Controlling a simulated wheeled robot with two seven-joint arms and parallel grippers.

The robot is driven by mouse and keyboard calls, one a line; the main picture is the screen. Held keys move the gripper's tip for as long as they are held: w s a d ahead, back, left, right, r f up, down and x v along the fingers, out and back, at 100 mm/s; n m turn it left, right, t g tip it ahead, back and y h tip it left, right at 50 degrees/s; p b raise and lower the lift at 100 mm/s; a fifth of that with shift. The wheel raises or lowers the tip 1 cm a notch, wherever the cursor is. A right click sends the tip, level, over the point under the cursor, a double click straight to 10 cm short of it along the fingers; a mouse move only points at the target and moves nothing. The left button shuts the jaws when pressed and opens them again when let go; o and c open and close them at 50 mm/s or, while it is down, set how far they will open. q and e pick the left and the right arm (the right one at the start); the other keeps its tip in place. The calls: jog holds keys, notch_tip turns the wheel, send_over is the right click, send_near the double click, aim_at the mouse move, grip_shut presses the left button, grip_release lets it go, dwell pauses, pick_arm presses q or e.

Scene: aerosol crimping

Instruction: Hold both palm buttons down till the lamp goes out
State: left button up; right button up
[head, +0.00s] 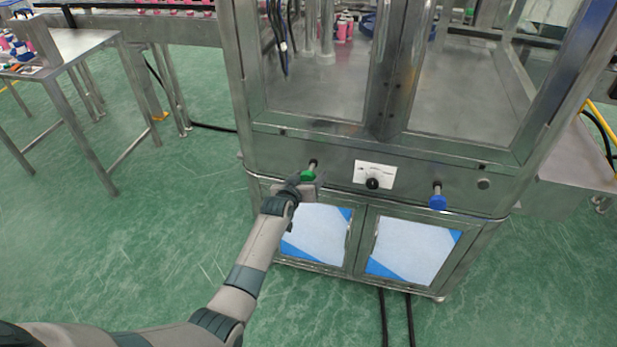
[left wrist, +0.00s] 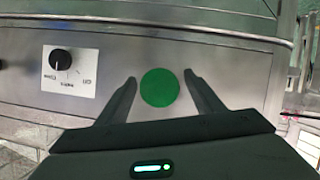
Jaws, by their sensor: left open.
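The green palm button (head: 308,175) sticks out from the left of the steel machine's front panel. The blue palm button (head: 438,202) sticks out on the right, with nothing on it. My left gripper (head: 306,186) is at the green button. In the left wrist view my left gripper (left wrist: 160,78) is open, its fingers either side of the round green face (left wrist: 160,87). I cannot tell whether it touches or presses the button. My right gripper is out of view. No lit lamp is clear; a small grey round fitting (head: 483,184) sits right of the blue button.
A white label with a black rotary knob (head: 372,183) sits between the buttons; it also shows in the left wrist view (left wrist: 60,61). Glazed doors stand above the panel, cabinet doors below. A steel table (head: 75,45) stands at the left. The green floor before the machine is mostly clear.

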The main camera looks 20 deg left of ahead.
pick_arm(q)
jog(key=c, duration=1.1)
